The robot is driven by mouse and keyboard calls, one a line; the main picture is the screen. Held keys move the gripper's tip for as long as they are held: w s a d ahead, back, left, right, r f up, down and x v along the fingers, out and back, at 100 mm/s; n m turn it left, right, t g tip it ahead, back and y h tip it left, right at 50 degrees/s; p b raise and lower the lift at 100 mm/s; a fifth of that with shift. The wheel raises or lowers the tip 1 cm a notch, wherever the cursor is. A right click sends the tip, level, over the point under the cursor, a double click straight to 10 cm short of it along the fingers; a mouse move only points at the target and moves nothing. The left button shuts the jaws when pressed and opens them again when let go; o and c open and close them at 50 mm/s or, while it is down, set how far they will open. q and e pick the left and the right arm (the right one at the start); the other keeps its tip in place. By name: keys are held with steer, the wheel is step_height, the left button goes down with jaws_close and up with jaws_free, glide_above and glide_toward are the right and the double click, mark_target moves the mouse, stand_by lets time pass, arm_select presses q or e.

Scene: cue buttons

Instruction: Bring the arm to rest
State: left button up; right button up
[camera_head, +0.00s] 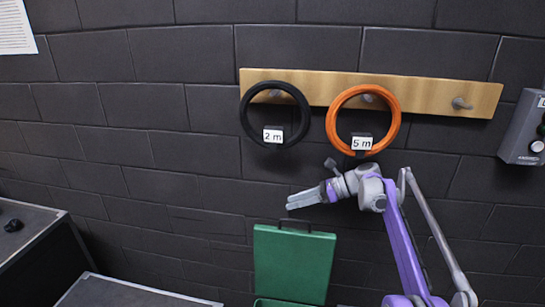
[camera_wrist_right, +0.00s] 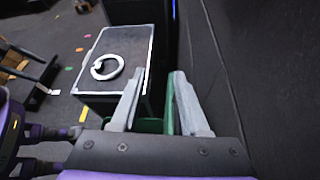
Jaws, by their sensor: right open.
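My right arm (camera_head: 405,240), purple and grey, rises from the lower right of the head view and bends to the left at its top. Its right gripper (camera_head: 292,202) points left in front of the dark wall, below the two hanging rings and above the green case. In the right wrist view the right gripper (camera_wrist_right: 158,92) shows two pale fingers standing apart with nothing between them. My left gripper is in neither view.
A black ring (camera_head: 245,120) marked 2 m and an orange ring (camera_head: 333,120) marked 5 m hang on a wooden rail (camera_head: 425,95). A green case (camera_head: 292,265) stands below. A grey wall box (camera_head: 522,130) is right. A dark-topped box (camera_wrist_right: 125,40) carries a white ring (camera_wrist_right: 97,70).

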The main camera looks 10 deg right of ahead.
steer(key=s+a+n+h, duration=0.2)
steer(key=s+n+h, duration=0.25)
steer(key=s, duration=0.55)
steer(key=s+d+f+n+t+h, duration=0.1)
steer(key=s+f+n, duration=0.4)
steer(key=s, duration=0.5)
steer(key=s+d+f+n+t+h, duration=0.1)
steer(key=s+f+n+h, duration=0.3)
steer(key=s, duration=0.6)
steer(key=s+d+f+n+t+h, duration=0.1)
steer(key=s+d+f+n+h, duration=0.2)
steer(key=s+f+n, duration=0.4)
steer(key=s+n, duration=0.1)
steer(key=s, duration=0.3)
steer(key=shift+d+n, duration=0.35)
